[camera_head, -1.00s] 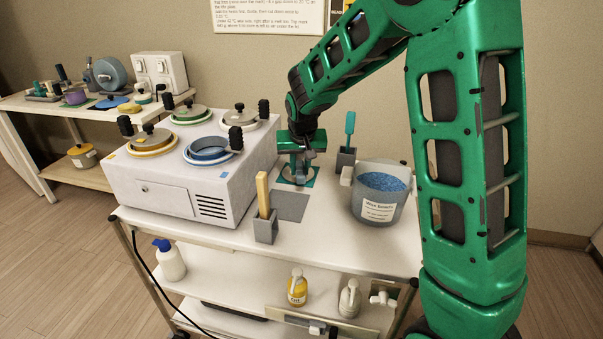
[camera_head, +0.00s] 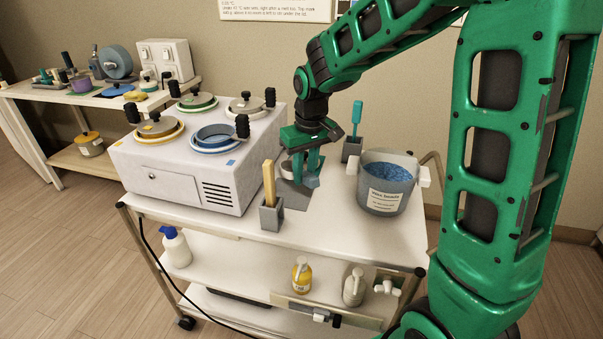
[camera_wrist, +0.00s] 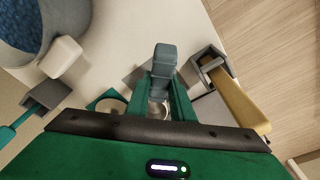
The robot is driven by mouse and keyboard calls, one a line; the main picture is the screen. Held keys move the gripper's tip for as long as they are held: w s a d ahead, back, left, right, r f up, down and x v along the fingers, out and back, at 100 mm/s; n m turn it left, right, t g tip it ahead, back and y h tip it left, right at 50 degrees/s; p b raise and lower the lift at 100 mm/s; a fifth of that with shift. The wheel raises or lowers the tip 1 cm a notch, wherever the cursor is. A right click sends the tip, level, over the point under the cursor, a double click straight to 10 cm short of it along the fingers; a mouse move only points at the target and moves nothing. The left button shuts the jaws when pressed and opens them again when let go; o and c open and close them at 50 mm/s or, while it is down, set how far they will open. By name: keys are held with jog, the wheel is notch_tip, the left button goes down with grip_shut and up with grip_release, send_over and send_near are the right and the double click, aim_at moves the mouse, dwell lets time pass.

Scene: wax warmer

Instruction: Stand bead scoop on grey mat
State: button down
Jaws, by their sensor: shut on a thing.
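My gripper (camera_head: 304,178) points down over the cart top, shut on the bead scoop. The scoop's blue-grey handle (camera_wrist: 164,60) sticks out past my fingers in the wrist view; its end (camera_head: 312,181) shows beside the fingertips in the head view. A pale round part of the scoop (camera_head: 286,171) shows behind the fingers, partly hidden. The teal mat (camera_wrist: 95,104) with a pale circle is to the left in the wrist view.
A grey holder (camera_head: 271,217) with a wooden stick (camera_head: 269,183) stands close in front-left. The wax warmer (camera_head: 195,165) is at left. A bucket of blue beads (camera_head: 386,187) stands at right. A holder (camera_head: 351,150) with a teal spatula (camera_head: 357,115) is behind.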

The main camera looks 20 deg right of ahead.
dwell(0.3)
jog(key=shift+f, duration=2.9)
jog(key=shift+s+f, duration=0.1)
jog(key=shift+f, duration=0.4)
dwell(0.3)
jog(key=c, duration=1.5)
grip_release()
jog(key=shift+o, duration=0.2)
jog(key=shift+r, duration=0.15)
jog(key=shift+s+d+r, duration=0.1)
jog(key=shift+s+r, duration=0.1)
jog(key=shift+r, duration=1.05)
jog(key=shift+s+a+r, duration=0.1)
jog(key=shift+s+r, duration=0.05)
jog(key=shift+r, duration=1.15)
jog(key=shift+s+d+r, duration=0.1)
jog(key=shift+s+r, duration=0.1)
jog(key=shift+r, duration=1.05)
